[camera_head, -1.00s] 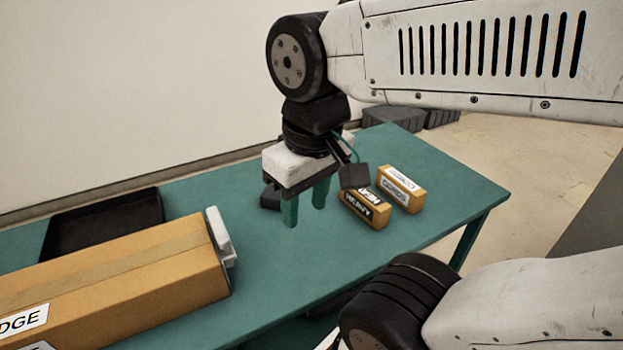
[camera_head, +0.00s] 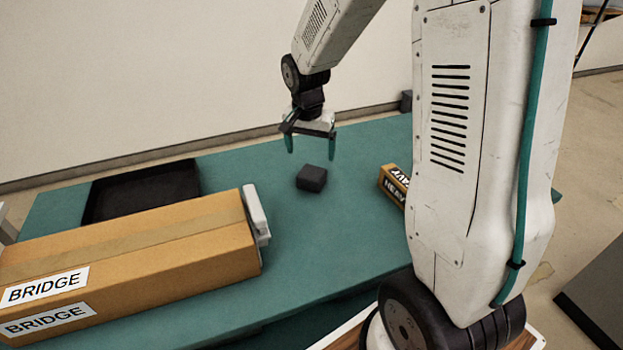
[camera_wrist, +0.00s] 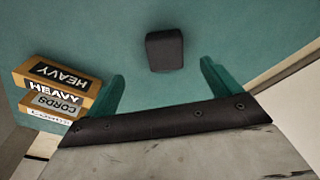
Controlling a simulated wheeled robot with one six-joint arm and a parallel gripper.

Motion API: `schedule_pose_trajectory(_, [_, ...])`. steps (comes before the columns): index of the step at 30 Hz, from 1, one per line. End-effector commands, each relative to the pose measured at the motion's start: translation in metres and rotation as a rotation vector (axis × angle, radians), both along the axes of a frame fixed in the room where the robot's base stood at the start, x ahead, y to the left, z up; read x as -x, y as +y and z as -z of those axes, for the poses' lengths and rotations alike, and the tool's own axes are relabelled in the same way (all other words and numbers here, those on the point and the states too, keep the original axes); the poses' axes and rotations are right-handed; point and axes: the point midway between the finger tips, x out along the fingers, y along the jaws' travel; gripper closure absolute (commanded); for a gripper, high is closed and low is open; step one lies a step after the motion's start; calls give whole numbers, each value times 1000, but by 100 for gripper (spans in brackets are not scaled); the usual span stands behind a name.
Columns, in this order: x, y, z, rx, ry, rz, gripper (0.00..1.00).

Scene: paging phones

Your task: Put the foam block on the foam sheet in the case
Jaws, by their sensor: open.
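The dark grey foam block (camera_head: 311,178) lies on the teal table, slightly below and in front of my gripper. My gripper (camera_head: 311,148) is open and empty above the table, its teal fingers pointing down. In the wrist view the block (camera_wrist: 164,50) lies beyond the fingertips of my gripper (camera_wrist: 160,78), between their lines and apart from them. A black shallow tray-like container (camera_head: 142,192) stands at the back left; I cannot tell whether it is the case. No foam sheet can be made out.
A long cardboard box marked BRIDGE (camera_head: 130,255) takes up the front left of the table (camera_head: 330,235). A box marked HEAVY (camera_head: 394,185) is partly behind my arm; a CORDS box (camera_wrist: 52,107) lies beside it in the wrist view. The table around the block is clear.

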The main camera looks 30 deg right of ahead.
Motion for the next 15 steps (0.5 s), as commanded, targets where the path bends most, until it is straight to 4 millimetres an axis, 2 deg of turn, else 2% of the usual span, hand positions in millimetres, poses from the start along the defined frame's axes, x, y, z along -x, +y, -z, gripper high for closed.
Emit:
schedule_pose_trajectory(1, [-7,-5,14,-2,4,29,11])
schedule_pose_trajectory(6, [-21,-13,35,-3,-2,88,11])
schedule_pose_trajectory(15, [-24,-17,68,-3,-2,96,11])
